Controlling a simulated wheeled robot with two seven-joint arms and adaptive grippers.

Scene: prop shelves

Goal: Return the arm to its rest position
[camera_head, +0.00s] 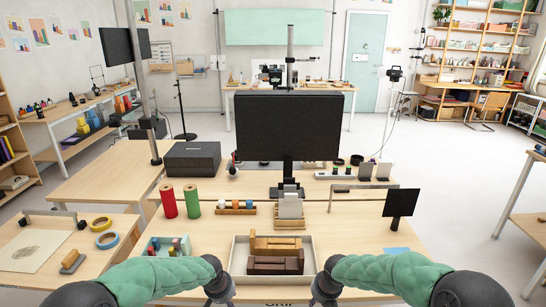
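My two arms, in green padded sleeves, come in from the lower left and lower right of the head view. My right gripper (324,291) is a dark shape at the bottom, by the right front corner of a white tray (312,262). My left gripper (219,290) is a dark shape by the tray's left front corner. The fingers of both are too small and dark to tell whether they are open. No held object shows at either one. Brown and tan blocks (275,262) lie in the tray, between the two grippers.
Behind the tray stand a red cylinder (168,200), a green cylinder (192,201) and a black monitor (288,126). A small bin (150,244) of coloured pieces is left of the tray. A black panel (401,204) stands at right. The table's right front is mostly clear.

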